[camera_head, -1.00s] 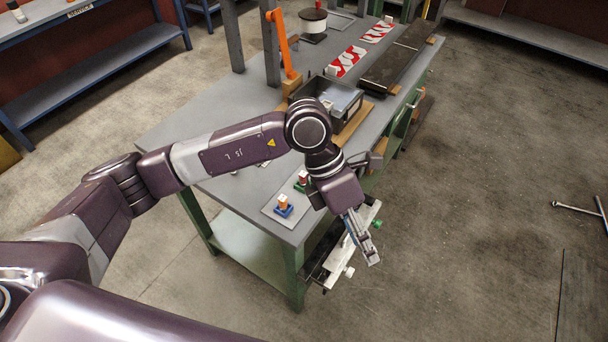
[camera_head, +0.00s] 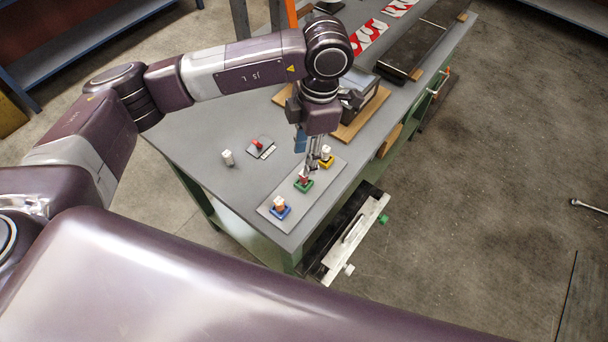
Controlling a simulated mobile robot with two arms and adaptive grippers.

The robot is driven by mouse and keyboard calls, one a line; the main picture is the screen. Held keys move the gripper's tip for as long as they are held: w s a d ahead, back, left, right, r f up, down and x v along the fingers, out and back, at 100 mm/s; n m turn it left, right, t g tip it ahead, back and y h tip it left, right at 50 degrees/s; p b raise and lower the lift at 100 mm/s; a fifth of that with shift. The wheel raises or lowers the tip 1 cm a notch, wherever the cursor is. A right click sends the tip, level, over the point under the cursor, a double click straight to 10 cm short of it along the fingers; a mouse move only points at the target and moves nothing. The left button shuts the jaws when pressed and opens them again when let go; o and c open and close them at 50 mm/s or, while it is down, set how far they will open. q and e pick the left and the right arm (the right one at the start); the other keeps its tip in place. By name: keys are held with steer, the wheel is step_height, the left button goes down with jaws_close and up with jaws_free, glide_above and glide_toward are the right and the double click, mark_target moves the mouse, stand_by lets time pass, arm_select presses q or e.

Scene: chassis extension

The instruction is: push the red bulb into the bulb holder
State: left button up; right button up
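A small red bulb (camera_head: 304,177) stands on the green bulb holder (camera_head: 305,186), the middle of three holders on a grey plate at the table's near right corner. How deep it sits cannot be told. My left gripper (camera_head: 310,167) points down right over the green holder, its fingertips at or just above the red bulb; whether they touch it is not clear. The fingers look close together, but their gap is too small to judge. My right gripper is not in view.
A blue holder with an orange-white bulb (camera_head: 279,204) and a yellow holder with a white bulb (camera_head: 326,153) flank the green one. A white piece (camera_head: 228,158) and a small board with a red part (camera_head: 259,145) stand left. A bin and wooden boards (camera_head: 362,115) lie behind.

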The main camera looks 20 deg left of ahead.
mark_target(304, 179)
arm_select(q)
steer(key=shift+f, duration=0.35)
steer(key=shift+w+a+f+p, duration=0.15)
steer(key=shift+f+p, duration=0.3)
steer(key=shift+f, duration=0.65)
step_height(304, 179, down, 4)
steer(key=p, duration=0.3)
steer(key=shift+s+f, duration=0.2)
steer(key=shift+f, duration=0.3)
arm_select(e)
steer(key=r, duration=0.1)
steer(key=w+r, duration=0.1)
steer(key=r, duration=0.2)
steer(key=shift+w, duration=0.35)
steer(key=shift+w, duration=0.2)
arm_select(q)
steer(key=c, duration=0.9)
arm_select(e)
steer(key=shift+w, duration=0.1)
